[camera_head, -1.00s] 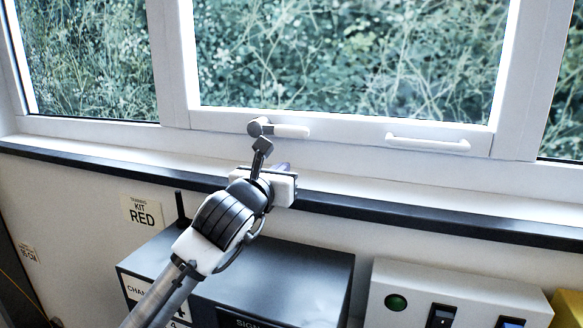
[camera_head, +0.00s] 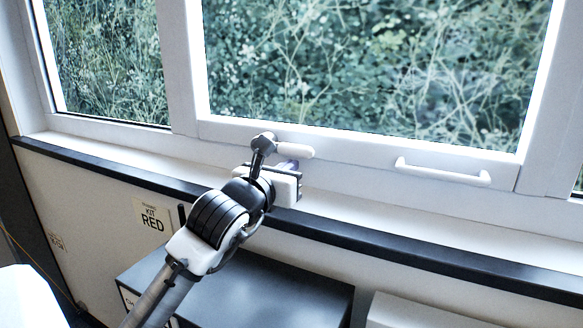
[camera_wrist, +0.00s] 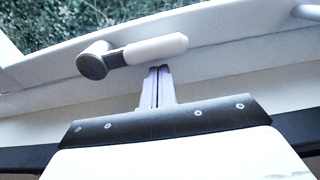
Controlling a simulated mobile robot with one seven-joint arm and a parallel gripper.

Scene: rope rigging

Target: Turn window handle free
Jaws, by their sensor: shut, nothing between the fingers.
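The window handle has a white lever (camera_head: 297,150) and a dark grey hub, set on the bottom rail of the middle window sash. The lever lies roughly along the rail, pointing right from the hub. In the wrist view the lever (camera_wrist: 157,49) and hub (camera_wrist: 92,61) show clearly above my fingers. My gripper (camera_head: 289,164) is just below the lever, partly hidden by my own wrist in the head view. In the wrist view my gripper (camera_wrist: 159,70) is shut and empty, its fingertips close under the lever's middle. I cannot tell whether they touch it.
A white pull bar (camera_head: 443,173) is fixed on the same rail, to the right. Below runs a sill with a dark front edge (camera_head: 400,253). A dark box (camera_head: 270,285) stands under it, and a "KIT RED" label (camera_head: 152,219) is on the wall.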

